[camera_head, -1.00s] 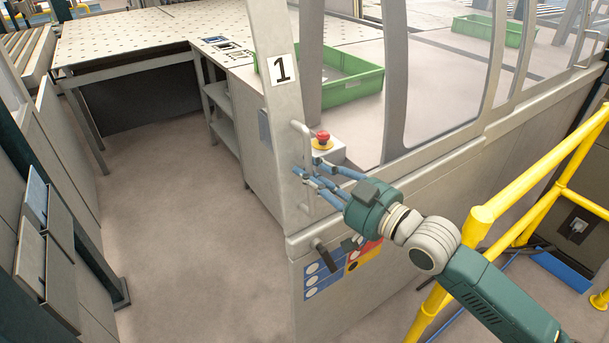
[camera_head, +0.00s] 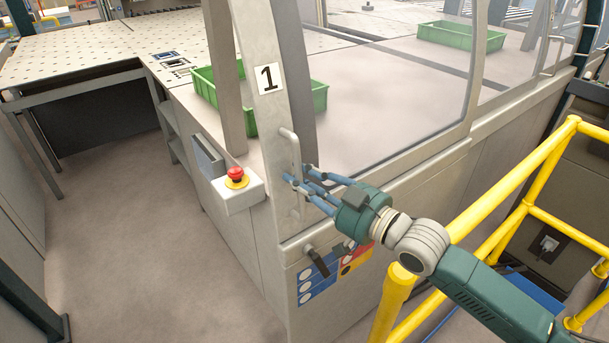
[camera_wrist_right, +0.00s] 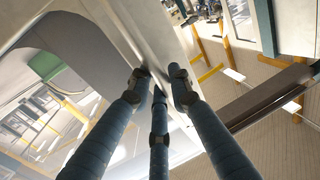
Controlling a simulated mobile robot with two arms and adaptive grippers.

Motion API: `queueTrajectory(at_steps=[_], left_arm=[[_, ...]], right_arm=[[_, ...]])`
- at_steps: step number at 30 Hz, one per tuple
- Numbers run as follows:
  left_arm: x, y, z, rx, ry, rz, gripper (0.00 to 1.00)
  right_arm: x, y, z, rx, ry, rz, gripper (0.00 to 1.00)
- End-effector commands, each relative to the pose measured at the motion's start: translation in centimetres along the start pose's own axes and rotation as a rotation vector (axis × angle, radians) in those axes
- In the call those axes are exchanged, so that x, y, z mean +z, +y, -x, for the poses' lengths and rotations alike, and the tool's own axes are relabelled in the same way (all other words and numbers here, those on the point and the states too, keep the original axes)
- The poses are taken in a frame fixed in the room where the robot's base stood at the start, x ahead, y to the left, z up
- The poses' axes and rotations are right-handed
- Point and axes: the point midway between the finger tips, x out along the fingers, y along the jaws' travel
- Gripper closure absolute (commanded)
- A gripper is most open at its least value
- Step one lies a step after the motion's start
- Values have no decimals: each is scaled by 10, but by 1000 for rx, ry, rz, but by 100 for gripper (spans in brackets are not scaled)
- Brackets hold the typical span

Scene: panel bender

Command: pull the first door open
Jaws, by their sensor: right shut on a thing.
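The first door (camera_head: 262,110) is a tall pale frame with glass, marked with a black "1" on a white label (camera_head: 268,78). Its upright bar handle (camera_head: 293,165) is on the front edge below the label. My right gripper (camera_head: 303,183) comes in from the right and is shut on the handle. In the right wrist view, the gripper's blue fingers (camera_wrist_right: 158,88) close against the pale door frame (camera_wrist_right: 150,40); the handle itself is largely hidden there. My left gripper is in neither view.
A red emergency button (camera_head: 236,175) on a white box stands left of the door edge. A green crate (camera_head: 205,85) sits behind the door frame. A yellow railing (camera_head: 505,190) runs close to my right arm. The floor at left (camera_head: 130,240) is clear.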

Motion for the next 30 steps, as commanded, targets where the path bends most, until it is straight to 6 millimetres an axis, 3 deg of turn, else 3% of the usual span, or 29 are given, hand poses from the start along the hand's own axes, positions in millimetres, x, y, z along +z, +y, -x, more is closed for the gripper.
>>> queueTrajectory(at_steps=[14,15,17,26,30], left_arm=[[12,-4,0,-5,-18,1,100],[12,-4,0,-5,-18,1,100],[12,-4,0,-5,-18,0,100],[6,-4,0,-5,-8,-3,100],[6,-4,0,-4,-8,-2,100]], right_arm=[[3,1,0,2,-7,0,100],[3,1,0,2,-7,0,73],[2,1,0,2,-7,0,64],[2,0,1,1,-4,0,64],[2,1,14,2,-5,1,64]])
